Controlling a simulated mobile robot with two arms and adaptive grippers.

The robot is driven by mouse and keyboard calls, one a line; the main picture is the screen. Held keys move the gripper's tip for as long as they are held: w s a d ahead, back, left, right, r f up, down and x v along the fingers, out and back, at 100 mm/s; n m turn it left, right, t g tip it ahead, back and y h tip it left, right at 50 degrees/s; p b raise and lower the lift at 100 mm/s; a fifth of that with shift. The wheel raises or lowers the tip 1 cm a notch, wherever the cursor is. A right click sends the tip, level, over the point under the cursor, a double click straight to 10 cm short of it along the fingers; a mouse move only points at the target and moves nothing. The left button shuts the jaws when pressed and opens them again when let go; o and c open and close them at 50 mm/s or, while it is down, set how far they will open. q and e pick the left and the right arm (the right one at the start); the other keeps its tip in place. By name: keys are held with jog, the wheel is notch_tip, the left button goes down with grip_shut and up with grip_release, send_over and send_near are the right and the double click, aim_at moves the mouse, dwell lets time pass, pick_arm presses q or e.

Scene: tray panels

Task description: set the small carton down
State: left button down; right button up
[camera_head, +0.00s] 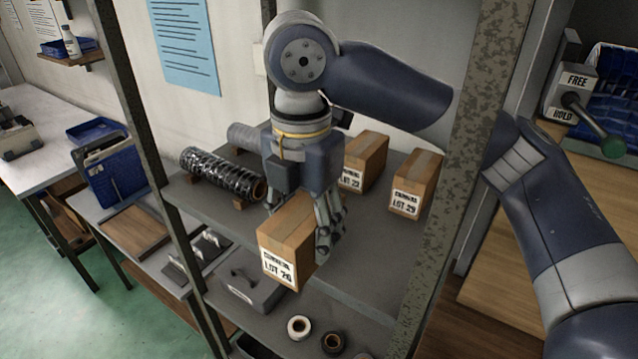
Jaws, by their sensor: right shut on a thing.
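My right gripper (300,214) points down over the shelf and is shut on a small brown carton (291,236). The carton's white label faces me and reads LOT 26 or similar. The carton looks slightly tilted, at the front edge of the grey shelf (365,268); I cannot tell whether its base touches anything. Two more cartons stand farther back on the shelf: one marked LOT 22 (366,158) and one marked LOT 29 (418,178). My left gripper does not show.
A dark wrapped roll (222,174) lies on the shelf's left. A grey box with a handle (246,288) and tape rolls (299,327) sit on the lower shelf. Metal posts (468,150) flank the shelf.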

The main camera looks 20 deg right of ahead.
jog(key=w+d+p, duration=0.1)
jog(key=w+d, duration=0.1)
jog(key=w, duration=0.1)
jog(key=w+d+p, duration=0.1)
jog(key=w, duration=0.3)
jog(key=w+d+f+p, duration=0.1)
jog(key=w+d, duration=0.1)
jog(key=w, duration=0.1)
jog(key=shift+w+d+p, duration=0.25)
jog(key=shift+d+p, duration=0.1)
jog(key=shift+w, duration=0.1)
notch_tip(320, 180, down, 3)
jog(key=shift+d+r+p, duration=0.1)
jog(key=shift+p, duration=0.95)
jog(key=shift+f, duration=0.45)
jog(key=shift+f, duration=0.1)
jog(key=o, duration=1.2)
